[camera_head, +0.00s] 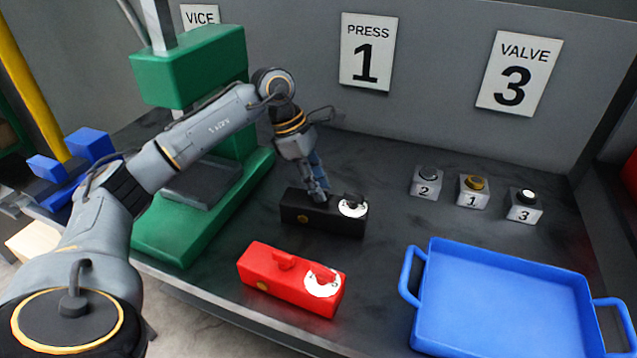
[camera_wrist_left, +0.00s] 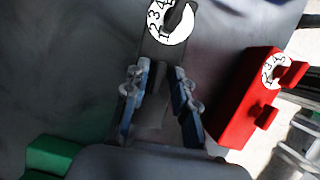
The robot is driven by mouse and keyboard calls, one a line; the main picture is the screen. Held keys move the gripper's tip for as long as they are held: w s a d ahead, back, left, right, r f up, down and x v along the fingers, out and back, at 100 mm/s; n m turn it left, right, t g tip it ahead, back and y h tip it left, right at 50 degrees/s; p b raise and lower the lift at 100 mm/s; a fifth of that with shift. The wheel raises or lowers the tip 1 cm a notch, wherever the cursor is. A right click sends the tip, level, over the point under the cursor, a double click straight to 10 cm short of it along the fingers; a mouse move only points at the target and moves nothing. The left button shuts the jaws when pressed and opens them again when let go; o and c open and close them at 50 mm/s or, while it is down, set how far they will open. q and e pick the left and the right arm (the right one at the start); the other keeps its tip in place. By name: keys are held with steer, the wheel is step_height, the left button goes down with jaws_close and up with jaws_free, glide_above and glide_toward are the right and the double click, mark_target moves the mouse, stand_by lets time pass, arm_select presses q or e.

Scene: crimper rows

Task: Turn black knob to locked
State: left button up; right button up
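A black box (camera_head: 296,212) lies on the dark bench in front of the green press. On its right end is a black knob (camera_head: 353,199) over a white dial (camera_head: 344,211). The numbered dial (camera_wrist_left: 182,22) shows at the top of the left wrist view. My left gripper (camera_head: 318,193) is over the middle of the black box, pointing down. In the left wrist view its blue fingers (camera_wrist_left: 160,100) are apart, with the dark box between and beyond them. The second knob is hard to make out there, and contact cannot be told. My right gripper is not in view.
A red box (camera_head: 262,266) with red knobs and a white dial lies nearer the front edge. The green press (camera_head: 190,85) stands behind left. A blue tray (camera_head: 425,310) fills the front right. Numbered buttons (camera_head: 473,191) stand at the back right.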

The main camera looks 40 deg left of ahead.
arm_select(q)
steer(key=shift+r, duration=0.1)
steer(key=v, duration=1.1)
steer(key=shift+r, duration=0.4)
steer(key=shift+s+a, duration=0.1)
